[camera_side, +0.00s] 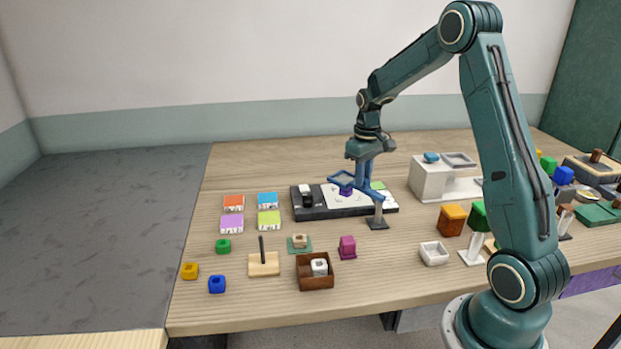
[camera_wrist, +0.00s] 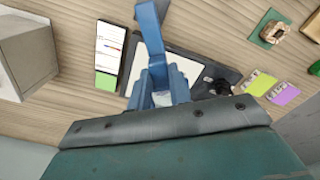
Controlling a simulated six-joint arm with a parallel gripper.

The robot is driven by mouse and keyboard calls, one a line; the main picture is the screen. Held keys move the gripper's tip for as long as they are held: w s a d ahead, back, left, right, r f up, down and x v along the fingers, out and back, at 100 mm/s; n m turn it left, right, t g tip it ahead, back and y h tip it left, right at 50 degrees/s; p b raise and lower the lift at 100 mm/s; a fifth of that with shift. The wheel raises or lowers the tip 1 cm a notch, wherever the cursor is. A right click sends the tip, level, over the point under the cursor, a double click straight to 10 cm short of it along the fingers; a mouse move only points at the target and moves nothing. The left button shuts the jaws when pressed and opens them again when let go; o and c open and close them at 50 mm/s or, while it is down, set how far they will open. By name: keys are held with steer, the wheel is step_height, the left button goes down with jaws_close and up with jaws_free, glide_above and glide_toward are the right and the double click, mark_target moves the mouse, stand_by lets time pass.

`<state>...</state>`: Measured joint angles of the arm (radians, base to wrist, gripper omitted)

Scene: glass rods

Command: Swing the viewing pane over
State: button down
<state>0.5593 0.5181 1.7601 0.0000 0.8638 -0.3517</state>
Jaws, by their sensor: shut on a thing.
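The viewing pane (camera_side: 341,178) is a blue frame on a blue arm, carried by a post with a dark foot (camera_side: 378,223). It hangs over the dark board (camera_side: 318,212) with a white sheet, and a purple block shows at the frame. My gripper (camera_side: 364,186) reaches down from above and is shut on the pane's blue part, near the post side. In the wrist view the blue arm (camera_wrist: 150,30) runs up from between my fingers (camera_wrist: 162,98). The exact grip spot is partly hidden by the fingers.
A white machine-like block (camera_side: 430,180) stands right of the board. Several coloured cards (camera_side: 233,203) lie to the left. The table behind the board is clear.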

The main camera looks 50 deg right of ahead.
steer(key=shift+d+m, duration=0.25)
steer(key=shift+m, duration=0.15)
steer(key=c, duration=1.3)
jaws_free()
steer(key=shift+r, duration=0.15)
step_height(320, 180, up, 14)
steer(key=shift+f, duration=0.15)
steer(key=shift+s+a, duration=0.1)
